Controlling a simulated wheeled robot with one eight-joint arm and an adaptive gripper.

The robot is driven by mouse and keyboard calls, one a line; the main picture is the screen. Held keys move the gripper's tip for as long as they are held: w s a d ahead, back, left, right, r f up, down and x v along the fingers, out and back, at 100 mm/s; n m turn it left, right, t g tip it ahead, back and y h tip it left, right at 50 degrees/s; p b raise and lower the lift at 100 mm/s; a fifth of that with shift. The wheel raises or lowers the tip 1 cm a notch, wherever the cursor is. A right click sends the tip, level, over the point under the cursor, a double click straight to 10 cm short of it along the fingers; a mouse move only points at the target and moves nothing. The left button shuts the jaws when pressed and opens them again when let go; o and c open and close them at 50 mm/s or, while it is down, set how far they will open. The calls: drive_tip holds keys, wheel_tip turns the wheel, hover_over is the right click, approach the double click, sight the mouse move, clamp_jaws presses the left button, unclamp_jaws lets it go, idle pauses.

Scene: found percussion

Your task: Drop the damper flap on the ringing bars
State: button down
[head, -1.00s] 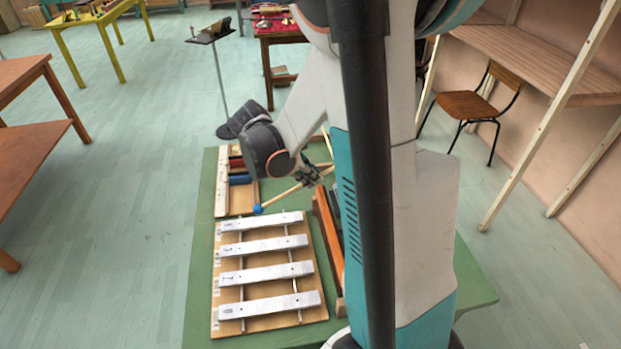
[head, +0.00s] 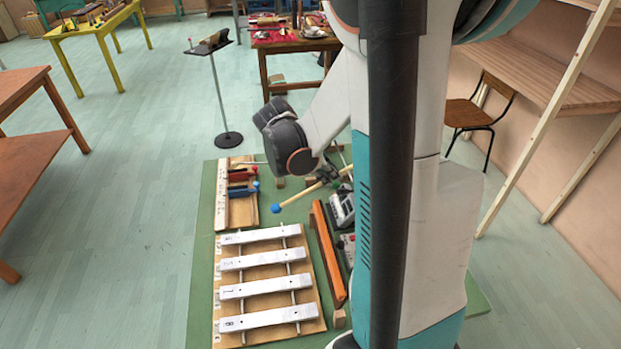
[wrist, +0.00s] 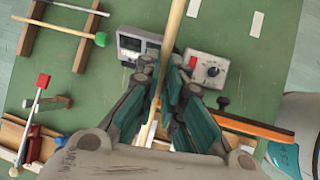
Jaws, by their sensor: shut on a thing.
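The ringing bars (head: 265,290) are several white bars on a wooden frame, at the lower middle of the head view. No flap covers them. A long orange-brown piece (head: 328,252), which looks like the damper flap, stands along their right side. It also shows in the wrist view (wrist: 250,127), partly behind my fingers. My gripper (wrist: 168,85) is shut on the stick of a wooden mallet (wrist: 176,28), which runs between the fingers. The blue-headed end of this mallet (head: 290,205) shows beyond the bars in the head view.
A wooden tray (head: 224,210) with red and blue pieces lies beyond the bars. Grey boxes (head: 341,208) sit right of the orange piece, partly hidden by my body. A rack with a green-headed stick (wrist: 65,30) is upper left in the wrist view. Open floor lies left.

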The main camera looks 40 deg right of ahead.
sight(347, 168)
drive_tip(key=s+d+r, duration=0.1)
drive_tip(key=s+d+r+p, duration=0.1)
drive_tip(key=d, duration=0.1)
drive_tip(key=shift+s+d, duration=0.1)
drive_tip(key=shift+d, duration=0.1)
drive_tip(key=s+d+f+b, duration=0.4)
drive_tip(key=s+d, duration=0.2)
drive_tip(key=d, duration=0.3)
drive_tip(key=shift+s+d, duration=0.4)
drive_tip(key=shift+f, duration=0.1)
drive_tip(key=w+a, duration=0.3)
drive_tip(key=a, duration=0.1)
wheel_tip(347, 168, up, 7)
drive_tip(key=s+d+p, duration=0.1)
drive_tip(key=p, duration=0.4)
